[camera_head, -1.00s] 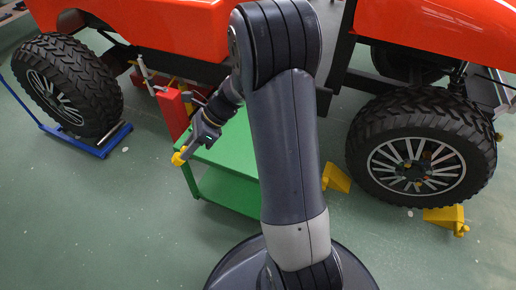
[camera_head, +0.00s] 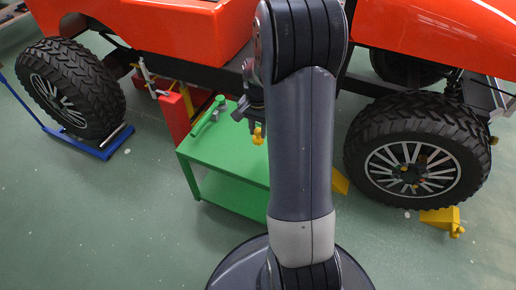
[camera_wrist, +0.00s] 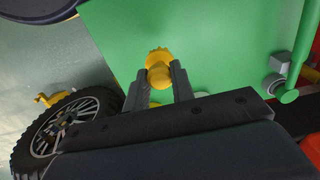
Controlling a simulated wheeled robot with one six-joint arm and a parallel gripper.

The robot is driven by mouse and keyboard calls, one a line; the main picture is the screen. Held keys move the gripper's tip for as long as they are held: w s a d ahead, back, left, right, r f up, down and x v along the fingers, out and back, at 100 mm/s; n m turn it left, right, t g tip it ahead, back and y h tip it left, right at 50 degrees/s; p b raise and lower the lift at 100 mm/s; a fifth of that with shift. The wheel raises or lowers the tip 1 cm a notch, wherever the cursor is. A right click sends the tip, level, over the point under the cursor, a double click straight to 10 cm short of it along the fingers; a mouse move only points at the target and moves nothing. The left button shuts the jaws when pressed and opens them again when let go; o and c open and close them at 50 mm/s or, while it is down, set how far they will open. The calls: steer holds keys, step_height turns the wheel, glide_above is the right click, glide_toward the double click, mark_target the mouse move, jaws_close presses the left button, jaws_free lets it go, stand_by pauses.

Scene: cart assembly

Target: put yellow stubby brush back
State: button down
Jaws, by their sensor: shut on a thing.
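The yellow stubby brush (camera_head: 258,136) is in my gripper (camera_head: 254,118), above the top of the green cart (camera_head: 222,158) in the head view. In the wrist view the brush (camera_wrist: 158,66) sits between the two dark fingertips (camera_wrist: 160,80), which are shut on it. The green cart top (camera_wrist: 215,50) lies beyond it in that view. Part of the brush is hidden by the fingers, and my arm covers the right part of the cart in the head view.
A green tool with a long handle (camera_head: 208,116) lies on the cart's far left edge. A red box-like part (camera_head: 174,116) stands behind the cart. The orange vehicle (camera_head: 190,28) is behind, with a wheel (camera_head: 416,150) at right. Yellow wheel chocks (camera_head: 441,220) lie on the floor.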

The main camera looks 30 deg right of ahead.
mark_target(258, 144)
step_height(258, 144, down, 7)
steer(key=b, duration=0.2)
steer(key=shift+f+b, duration=0.2)
steer(key=shift+b, duration=0.1)
steer(key=shift+r, duration=0.1)
steer(key=c, duration=1.2)
jaws_free()
step_height(258, 144, up, 12)
steer(key=p, duration=0.4)
steer(key=shift+p, duration=0.3)
